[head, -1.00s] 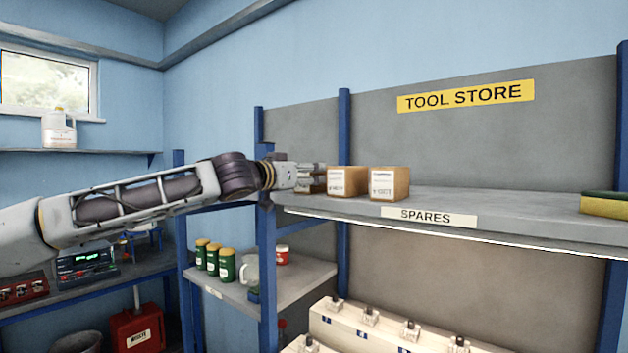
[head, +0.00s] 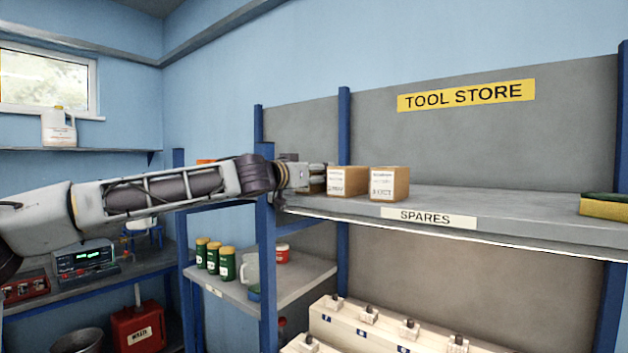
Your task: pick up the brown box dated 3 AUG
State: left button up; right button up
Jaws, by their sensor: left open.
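Brown boxes stand on the upper shelf marked SPARES. One box (head: 347,181) is left of the other box (head: 389,184), with a small gap between them. Both have white labels with small print; the right one seems to read 3 OCT, and I cannot read the left one surely. A brown patch just left of these two seems to be a further box, mostly hidden by my gripper, its date out of sight. My left gripper (head: 315,177) is open at the shelf's left end, beside the left visible box; I cannot tell whether it touches anything. My right gripper is not in view.
The shelf (head: 480,207) is clear right of the boxes up to a yellow-green sponge (head: 604,206). A blue post (head: 265,230) stands below my left wrist. Green tins (head: 213,258) and a jug stand on a lower shelf. Pale numbered blocks (head: 390,335) lie below.

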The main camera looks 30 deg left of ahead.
pick_arm(q)
jog(key=shift+c, duration=0.4)
jog(key=c, duration=1.3)
jog(key=shift+o, duration=0.2)
jog(key=shift+r, duration=0.15)
jog(key=shift+r+p, duration=1.2)
jog(key=shift+r, duration=3.75)
